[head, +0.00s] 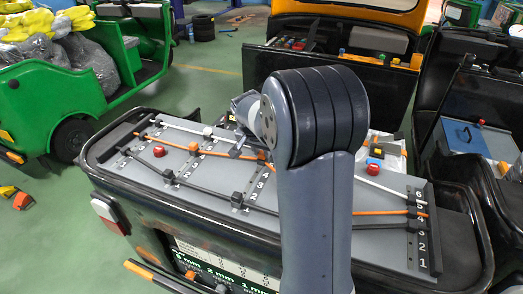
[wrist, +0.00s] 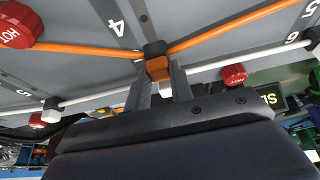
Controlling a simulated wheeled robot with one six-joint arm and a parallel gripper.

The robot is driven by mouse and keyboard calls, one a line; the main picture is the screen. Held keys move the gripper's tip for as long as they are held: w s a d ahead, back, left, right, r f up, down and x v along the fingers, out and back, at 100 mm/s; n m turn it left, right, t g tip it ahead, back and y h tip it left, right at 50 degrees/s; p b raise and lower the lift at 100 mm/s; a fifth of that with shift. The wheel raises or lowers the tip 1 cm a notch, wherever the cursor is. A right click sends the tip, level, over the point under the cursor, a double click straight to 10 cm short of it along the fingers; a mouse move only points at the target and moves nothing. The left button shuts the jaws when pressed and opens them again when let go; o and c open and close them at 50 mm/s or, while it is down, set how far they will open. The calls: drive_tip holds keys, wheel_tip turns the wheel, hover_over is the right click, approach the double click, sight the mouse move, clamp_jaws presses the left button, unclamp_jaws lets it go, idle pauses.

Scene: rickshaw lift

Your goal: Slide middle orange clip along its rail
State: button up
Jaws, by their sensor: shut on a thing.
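The middle orange clip (wrist: 158,68) is a small orange block with a black top. It sits on the orange cable (wrist: 85,49), beside the printed 4, in the wrist view. The cable bends at the clip, rising to both sides. My gripper (wrist: 160,73) has one finger on each side of the clip and is shut on it. A white piece shows between the fingers, just beyond the clip. In the head view the orange cable (head: 185,146) crosses the grey panel (head: 120,176), and my arm hides part of the clip area and the panel's middle.
A white cable (wrist: 210,66) and red HOT knobs (wrist: 233,74) lie close to my gripper. A black cable (head: 205,187) with black clips runs along the panel's near side. Another red knob (head: 158,151) stands on the left. A numbered rail (head: 423,240) is at the right end.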

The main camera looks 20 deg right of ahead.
clamp_jaws()
drive_tip(key=shift+s+a+b, duration=1.05)
drive_tip(key=shift+s+a, duration=0.5)
drive_tip(key=shift+a, duration=0.05)
drive_tip(key=o, duration=0.8)
unclamp_jaws()
drive_tip(key=shift+r, duration=0.1)
